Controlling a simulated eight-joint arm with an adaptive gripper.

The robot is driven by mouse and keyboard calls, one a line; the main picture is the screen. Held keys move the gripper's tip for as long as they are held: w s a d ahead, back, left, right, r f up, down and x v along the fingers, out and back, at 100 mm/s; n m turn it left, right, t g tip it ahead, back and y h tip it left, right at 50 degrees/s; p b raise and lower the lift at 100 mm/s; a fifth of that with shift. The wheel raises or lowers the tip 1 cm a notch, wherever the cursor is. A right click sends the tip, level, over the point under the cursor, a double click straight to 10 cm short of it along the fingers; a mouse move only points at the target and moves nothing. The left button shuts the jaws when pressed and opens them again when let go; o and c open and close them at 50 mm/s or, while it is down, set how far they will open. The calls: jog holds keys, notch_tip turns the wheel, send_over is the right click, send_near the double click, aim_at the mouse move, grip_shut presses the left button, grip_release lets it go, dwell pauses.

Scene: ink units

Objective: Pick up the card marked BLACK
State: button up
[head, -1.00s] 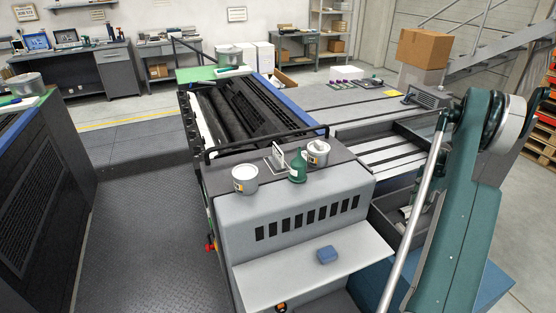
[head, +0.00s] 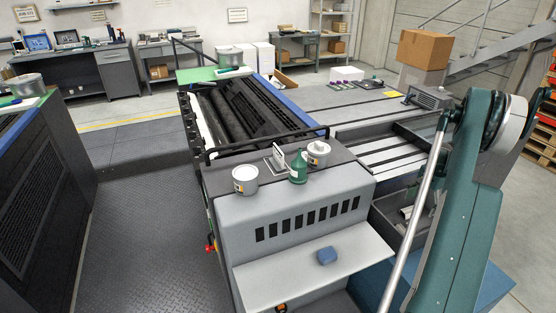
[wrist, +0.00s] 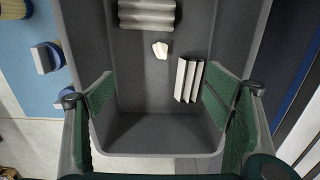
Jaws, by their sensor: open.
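No card with a readable BLACK mark shows in either view. A small white upright card or plate (head: 279,158) stands on the press end cover in the head view, its marking too small to read. My gripper (wrist: 158,88) shows in the wrist view with its two green-padded fingers wide apart and nothing between them. It is over a grey bin (wrist: 165,135). In the bin lie a pleated white paper piece (wrist: 188,80), a small crumpled white piece (wrist: 160,49) and a grey ridged piece (wrist: 147,14). The gripper is not visible in the head view.
The bin walls enclose the space under my gripper. A blue-and-white item (wrist: 45,58) lies left of the bin.

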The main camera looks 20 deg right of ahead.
notch_tip(320, 180, up, 40)
jog(key=w+a+p, duration=0.4)
jog(key=w+a, duration=0.9)
jog(key=a, duration=0.2)
jog(key=p, duration=1)
send_over(278, 148)
jog(key=shift+s+d, duration=0.1)
notch_tip(278, 148, down, 4)
jog(key=shift+f, duration=0.7)
